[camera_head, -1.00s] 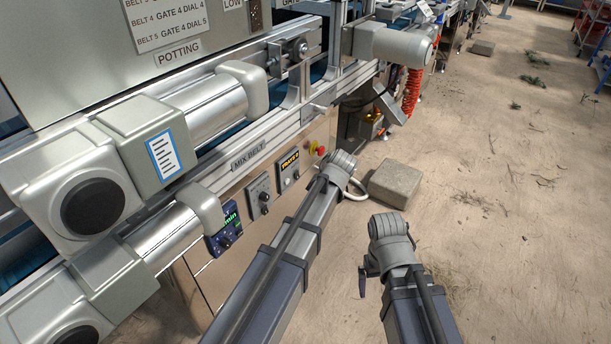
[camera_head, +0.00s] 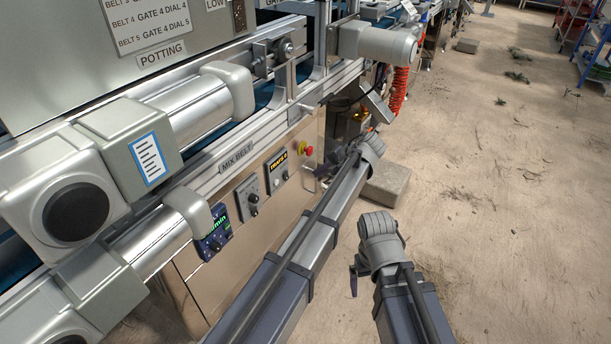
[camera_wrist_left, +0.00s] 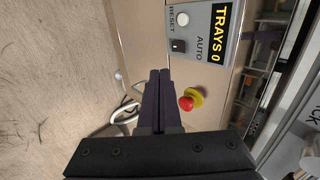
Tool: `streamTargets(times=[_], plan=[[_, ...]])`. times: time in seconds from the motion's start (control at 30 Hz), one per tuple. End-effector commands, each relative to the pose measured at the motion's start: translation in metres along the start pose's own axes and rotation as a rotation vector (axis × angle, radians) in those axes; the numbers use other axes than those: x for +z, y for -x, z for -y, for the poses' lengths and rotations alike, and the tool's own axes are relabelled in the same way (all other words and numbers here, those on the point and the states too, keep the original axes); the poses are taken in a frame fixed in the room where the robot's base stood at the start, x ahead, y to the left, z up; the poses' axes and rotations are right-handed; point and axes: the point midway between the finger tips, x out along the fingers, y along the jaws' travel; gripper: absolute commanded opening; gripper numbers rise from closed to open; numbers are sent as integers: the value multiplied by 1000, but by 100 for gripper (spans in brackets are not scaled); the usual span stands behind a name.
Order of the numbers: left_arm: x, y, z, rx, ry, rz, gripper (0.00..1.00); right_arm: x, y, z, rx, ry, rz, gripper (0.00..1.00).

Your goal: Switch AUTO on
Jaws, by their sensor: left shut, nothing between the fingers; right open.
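The TRAYS panel (camera_head: 278,170) is on the machine's front, right of another knob panel. In the left wrist view the grey panel (camera_wrist_left: 205,62) has a yellow "TRAYS 0" display (camera_wrist_left: 222,32), a white RESET button (camera_wrist_left: 181,19) and a small black AUTO switch (camera_wrist_left: 178,45). The switch's position is too small to tell. My left gripper (camera_wrist_left: 160,72) is shut and empty, its tips below the AUTO switch in that view and apparently apart from it. In the head view my left gripper (camera_head: 320,172) is beside the panel. My right gripper (camera_head: 353,282) is open, over the floor, partly hidden.
A red emergency button on a yellow base (camera_wrist_left: 187,103) sits close to the left fingers; it also shows in the head view (camera_head: 306,150). A stone block (camera_head: 386,184) lies on the floor behind my left arm.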

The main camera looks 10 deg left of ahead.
Motion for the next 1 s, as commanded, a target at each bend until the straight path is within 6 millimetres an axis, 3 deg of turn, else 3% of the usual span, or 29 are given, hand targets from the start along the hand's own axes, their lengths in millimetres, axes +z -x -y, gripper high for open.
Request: streamTargets(times=[0.5, 0.7, 1.0], plan=[[0, -99, -4, 1, 2, 1, 0, -5, -74, 9, -7, 8, -4, 97], [0, -115, 17, 1, 2, 0, 0, -5, -71, 9, -7, 7, -4, 97], [0, -124, 25, 1, 0, 0, 0, -5, -72, 9, -7, 7, -4, 97]])
